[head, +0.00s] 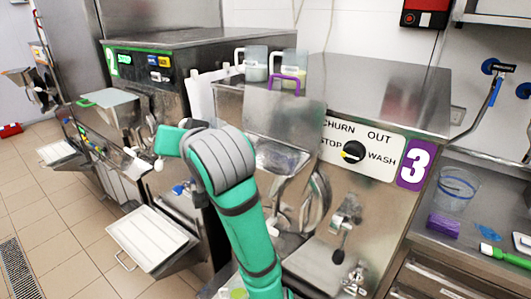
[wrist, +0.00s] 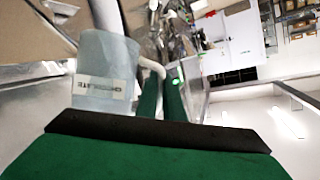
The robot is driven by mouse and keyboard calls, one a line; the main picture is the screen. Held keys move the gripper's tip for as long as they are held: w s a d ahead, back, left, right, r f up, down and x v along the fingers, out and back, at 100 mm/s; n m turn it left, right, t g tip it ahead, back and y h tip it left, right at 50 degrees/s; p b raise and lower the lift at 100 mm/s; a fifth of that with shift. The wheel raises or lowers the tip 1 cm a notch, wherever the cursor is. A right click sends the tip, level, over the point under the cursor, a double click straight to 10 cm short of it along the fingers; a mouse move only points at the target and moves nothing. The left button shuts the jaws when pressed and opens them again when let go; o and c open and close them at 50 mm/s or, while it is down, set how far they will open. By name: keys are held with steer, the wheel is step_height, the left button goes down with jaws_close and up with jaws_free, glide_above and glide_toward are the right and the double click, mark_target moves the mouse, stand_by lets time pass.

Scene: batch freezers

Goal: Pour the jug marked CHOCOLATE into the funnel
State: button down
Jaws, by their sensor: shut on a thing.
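The jug marked CHOCOLATE (wrist: 103,72) is in the left of the wrist view. It is pale and translucent, with its label upside down in that picture. Its white handle (wrist: 151,67) reaches to my gripper (wrist: 160,82), whose green fingers are shut on it. What is inside the jug is not visible. In the head view my green arm bends in front of the machines, and I cannot make out the held jug there. A steel hopper (head: 277,156) below a raised purple-handled lid (head: 285,112) may be the funnel.
Two jugs, a left one (head: 256,70) and a right one (head: 289,70), stand behind the raised lid. Machine 3's panel (head: 362,149) is to the right. Machine 2 has a steel cover with a green handle (head: 110,104). A white tray (head: 153,237) juts out low at left.

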steer(key=a+f+n+h, duration=0.2)
steer(key=a+f+n, duration=0.1)
steer(key=f, duration=0.7)
steer(key=shift+s, duration=0.4)
steer(key=shift+a+f, duration=0.1)
steer(key=shift+h, duration=0.3)
